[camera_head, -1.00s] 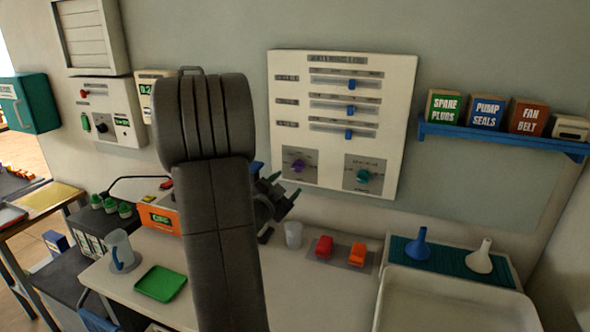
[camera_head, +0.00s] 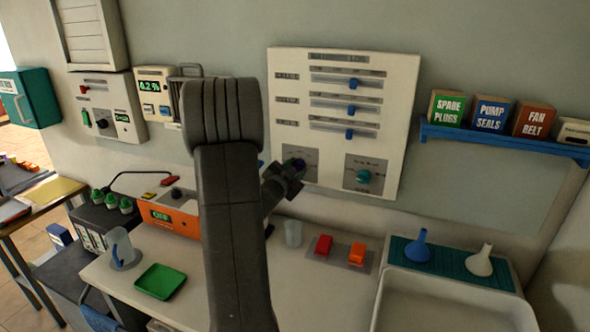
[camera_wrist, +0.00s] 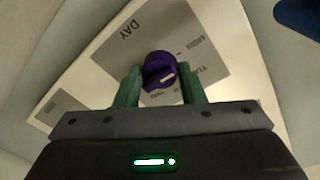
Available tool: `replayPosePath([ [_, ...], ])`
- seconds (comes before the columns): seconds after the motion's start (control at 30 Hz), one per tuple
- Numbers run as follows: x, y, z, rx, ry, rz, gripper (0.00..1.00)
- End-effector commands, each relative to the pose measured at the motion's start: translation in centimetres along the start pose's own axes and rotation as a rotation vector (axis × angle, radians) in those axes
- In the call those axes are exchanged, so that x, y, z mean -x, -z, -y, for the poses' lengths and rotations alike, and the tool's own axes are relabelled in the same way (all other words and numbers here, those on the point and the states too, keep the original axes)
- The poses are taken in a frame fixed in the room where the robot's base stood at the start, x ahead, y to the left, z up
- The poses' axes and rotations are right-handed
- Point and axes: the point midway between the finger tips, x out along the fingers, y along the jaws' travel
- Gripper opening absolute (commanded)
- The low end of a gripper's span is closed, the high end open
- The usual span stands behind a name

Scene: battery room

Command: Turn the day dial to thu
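The purple day dial (camera_wrist: 160,70) sits on a grey plate (camera_wrist: 150,35) marked DAY. Its white pointer mark lies toward the lettering on the right in the wrist view; that lettering is partly cut off by a finger and too small to read surely. My gripper (camera_wrist: 160,84) is open, with one green finger on each side of the dial, close to it; contact cannot be told. In the head view, my gripper (camera_head: 291,177) is at the lower left of the white panel (camera_head: 400,75), partly covering the dial (camera_head: 299,164) and its plate.
A teal dial (camera_head: 363,176) is on the panel's lower right, below several blue sliders (camera_head: 351,109). A clear cup (camera_head: 293,233), a red block (camera_head: 324,244) and an orange block (camera_head: 357,253) stand on the table below. A blue shelf (camera_head: 500,142) with boxes is at the right.

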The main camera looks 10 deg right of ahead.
Motion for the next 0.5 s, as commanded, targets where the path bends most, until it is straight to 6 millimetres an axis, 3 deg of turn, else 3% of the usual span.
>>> replayPosePath([
  [0.07, 0.01, 0.01, 0.03, 0.000, 0.001, 0.000, 0.13],
  [0.5, 0.00, -0.19, -0.11, -0.090, -0.002, 0.003, 0.13],
])
